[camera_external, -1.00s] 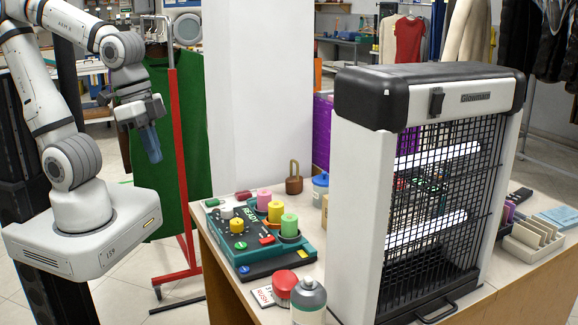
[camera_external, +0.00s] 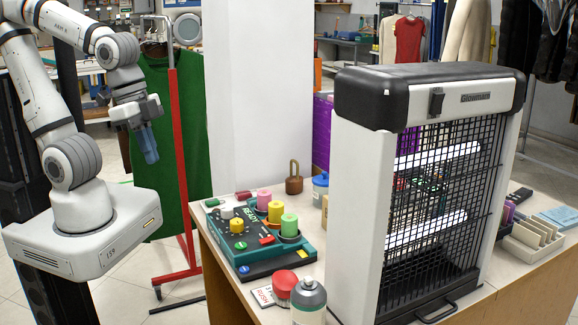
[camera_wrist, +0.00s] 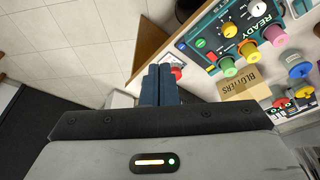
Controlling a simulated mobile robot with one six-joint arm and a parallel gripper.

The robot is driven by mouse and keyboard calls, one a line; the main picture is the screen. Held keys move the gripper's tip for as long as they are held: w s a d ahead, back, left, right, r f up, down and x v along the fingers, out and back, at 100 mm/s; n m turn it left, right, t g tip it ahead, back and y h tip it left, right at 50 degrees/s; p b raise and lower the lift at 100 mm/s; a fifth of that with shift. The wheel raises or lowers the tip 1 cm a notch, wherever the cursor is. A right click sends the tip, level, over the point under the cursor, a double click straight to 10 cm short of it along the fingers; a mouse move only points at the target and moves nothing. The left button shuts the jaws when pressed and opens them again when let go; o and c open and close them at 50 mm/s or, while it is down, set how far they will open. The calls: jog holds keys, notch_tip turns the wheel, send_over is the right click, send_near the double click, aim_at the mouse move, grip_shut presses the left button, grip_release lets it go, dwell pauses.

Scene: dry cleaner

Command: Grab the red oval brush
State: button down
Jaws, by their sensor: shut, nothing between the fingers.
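A teal READY panel (camera_external: 235,238) with coloured cylinders stands behind the red item. The grey-topped can (camera_external: 309,296) stands close at its right. A tall caged heater (camera_external: 357,190) blocks the table's middle. A BLOTTERS box (camera_wrist: 250,85) shows in the wrist view.

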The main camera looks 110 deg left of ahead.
dwell(0.3)
jog(key=shift+c, duration=1.5)
grip_release()
jog(key=shift+w, duration=0.1)
jog(key=n+g+b, duration=0.3)
jog(key=n+b, duration=0.1)
jog(key=n, duration=0.3)
send_over(286, 278)
jog(key=f, duration=1.9)
jog(key=shift+a+f, duration=0.25)
jog(key=shift+f, duration=0.1)
jog(key=shift+w+f, duration=0.15)
jog(key=shift+f, duration=0.5)
jog(key=shift+s+d+f+p, duration=0.1)
jog(key=shift+f+p, duration=0.1)
jog(key=shift+f, duration=1.55)
jog(key=shift+s+d+f+p, duration=0.1)
jog(key=shift+f+p, duration=0.1)
jog(key=shift+f, duration=1.5)
